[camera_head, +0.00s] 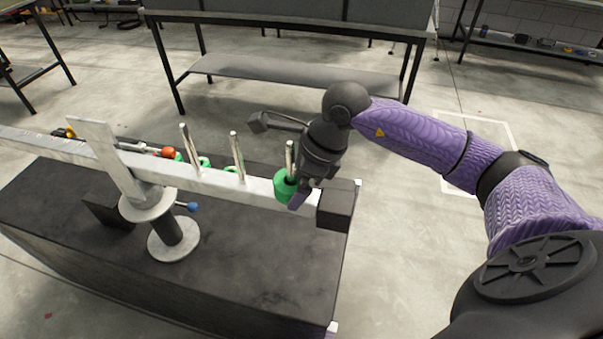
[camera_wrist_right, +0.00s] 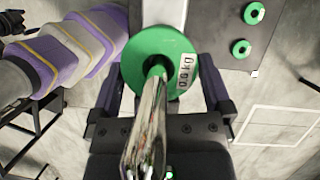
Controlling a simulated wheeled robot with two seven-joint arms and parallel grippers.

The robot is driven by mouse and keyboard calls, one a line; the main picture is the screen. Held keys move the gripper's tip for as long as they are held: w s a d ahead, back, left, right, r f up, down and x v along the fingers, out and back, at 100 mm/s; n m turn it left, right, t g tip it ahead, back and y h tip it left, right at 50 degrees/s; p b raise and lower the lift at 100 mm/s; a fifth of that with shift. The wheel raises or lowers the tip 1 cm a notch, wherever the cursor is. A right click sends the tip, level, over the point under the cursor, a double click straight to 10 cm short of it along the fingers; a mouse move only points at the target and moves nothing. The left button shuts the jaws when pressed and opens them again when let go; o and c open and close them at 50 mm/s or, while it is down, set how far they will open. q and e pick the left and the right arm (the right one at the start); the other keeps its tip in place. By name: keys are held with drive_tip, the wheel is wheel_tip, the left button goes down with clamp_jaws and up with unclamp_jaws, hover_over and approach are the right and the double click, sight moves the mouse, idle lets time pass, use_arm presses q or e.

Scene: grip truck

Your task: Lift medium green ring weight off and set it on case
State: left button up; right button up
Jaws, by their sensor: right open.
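A green ring weight (camera_head: 284,188) sits around an upright metal peg at the right end of a pale balance beam (camera_head: 217,180). In the right wrist view the ring (camera_wrist_right: 138,66) shows a white label with a weight in kg. My right gripper (camera_head: 301,188) is at this ring, open, with one finger on each side of it and the peg between them. I cannot tell whether the fingers touch the ring. The black case (camera_head: 255,245) lies below the beam. Two smaller green rings (camera_wrist_right: 253,13) (camera_wrist_right: 240,49) lie on its dark top. My left gripper is not in view.
Two more metal pegs (camera_head: 191,150) (camera_head: 237,155) stand on the beam. A round stand (camera_head: 173,240) with a blue knob (camera_head: 193,207) carries it. The case top in front of the beam is mostly bare.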

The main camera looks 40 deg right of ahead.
clamp_jaws()
drive_tip(key=shift+c, duration=1.3)
unclamp_jaws()
drive_tip(key=c, duration=0.4)
drive_tip(key=shift+o, duration=0.2)
drive_tip(key=shift+r, duration=0.15)
drive_tip(key=shift+r+p, duration=0.8)
drive_tip(key=shift+r, duration=0.15)
drive_tip(key=shift+r, duration=0.2)
drive_tip(key=shift+r+p, duration=1.95)
drive_tip(key=shift+r, duration=0.55)
drive_tip(key=shift+r, duration=0.15)
